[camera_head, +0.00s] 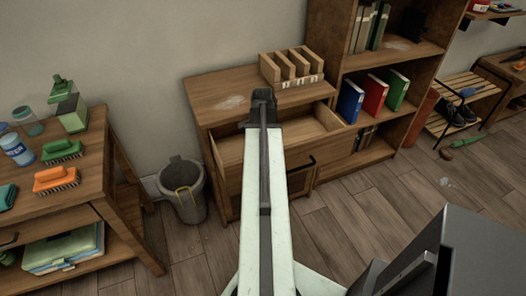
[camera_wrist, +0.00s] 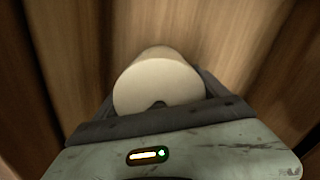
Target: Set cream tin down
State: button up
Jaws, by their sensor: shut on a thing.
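The cream tin (camera_wrist: 158,84) is a pale round tin, seen close up in the wrist view. My gripper (camera_head: 263,98) is shut on it, with dark fingers on either side of the tin. In the head view my arm and gripper hide the tin. There my gripper is in front of the wooden cabinet (camera_head: 222,97), over its pulled-out drawer (camera_head: 310,127). In the wrist view there is brown wood around the tin; I cannot tell whether the tin touches it.
The visible right part of the drawer is empty. A wooden sorter (camera_head: 292,68) stands on the cabinet top. A bookcase (camera_head: 395,60) with books is to the right. A grey bin (camera_head: 184,190) and a table (camera_head: 85,150) with brushes and bottles are at left.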

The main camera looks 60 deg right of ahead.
jog(key=o, duration=1.5)
jog(key=shift+f, duration=0.1)
jog(key=shift+c, duration=0.2)
notch_tip(320, 180, up, 13)
jog(key=p, duration=1.2)
jog(key=shift+f+p, duration=0.2)
jog(key=shift+p, duration=0.1)
jog(key=shift+f, duration=0.1)
jog(key=shift+w, duration=0.1)
